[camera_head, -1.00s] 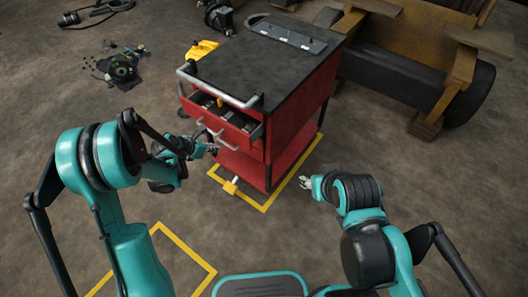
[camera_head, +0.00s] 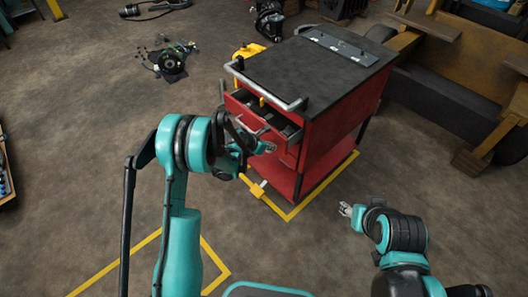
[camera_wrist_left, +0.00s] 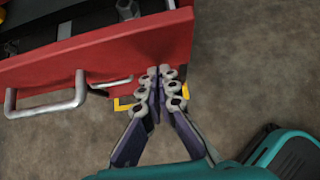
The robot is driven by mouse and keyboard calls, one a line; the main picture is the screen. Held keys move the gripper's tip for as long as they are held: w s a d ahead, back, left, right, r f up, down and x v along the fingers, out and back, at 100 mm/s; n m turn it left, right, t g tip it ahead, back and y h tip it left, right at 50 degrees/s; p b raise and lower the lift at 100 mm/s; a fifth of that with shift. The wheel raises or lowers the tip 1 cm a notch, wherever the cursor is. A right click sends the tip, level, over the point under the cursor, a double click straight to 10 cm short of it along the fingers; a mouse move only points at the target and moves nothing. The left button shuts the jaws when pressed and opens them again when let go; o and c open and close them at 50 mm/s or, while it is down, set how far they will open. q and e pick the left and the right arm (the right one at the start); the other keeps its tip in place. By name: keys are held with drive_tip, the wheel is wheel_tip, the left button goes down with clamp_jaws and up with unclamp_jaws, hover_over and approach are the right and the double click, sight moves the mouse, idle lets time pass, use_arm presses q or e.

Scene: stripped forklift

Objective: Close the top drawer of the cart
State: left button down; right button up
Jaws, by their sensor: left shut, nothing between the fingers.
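The red cart (camera_head: 318,125) has a dark top and stands in the middle of the head view. Its top drawer (camera_head: 262,117) is pulled out toward me, with items inside. In the left wrist view the drawer front (camera_wrist_left: 100,50) and its silver handle (camera_wrist_left: 48,100) fill the upper left. My left gripper (camera_head: 268,147) is shut and empty near the right end of the drawer front; in the left wrist view its fingertips (camera_wrist_left: 160,75) are at the lower edge of the front. Contact cannot be told. My right gripper (camera_head: 347,209) is right of the cart, clear of it; its jaws are too small to judge.
A grey handlebar (camera_head: 265,90) runs along the cart's top front edge. Yellow tape (camera_head: 290,214) marks the floor around the cart. A wooden-framed forklift part (camera_head: 490,140) stands at the right. A dark machine part (camera_head: 172,65) lies at the left. Floor in front is free.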

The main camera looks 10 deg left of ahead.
use_arm(q)
drive_tip(key=shift+w+d, duration=0.35)
drive_tip(key=shift+w, duration=0.1)
drive_tip(key=w+d, duration=0.4)
drive_tip(key=w, duration=0.1)
drive_tip(key=w+d, duration=0.2)
drive_tip(key=shift+w+b, duration=0.25)
drive_tip(key=shift+b, duration=0.15)
drive_tip(key=shift+w+r, duration=0.15)
drive_tip(key=shift+w, duration=0.1)
drive_tip(key=shift+d, duration=0.1)
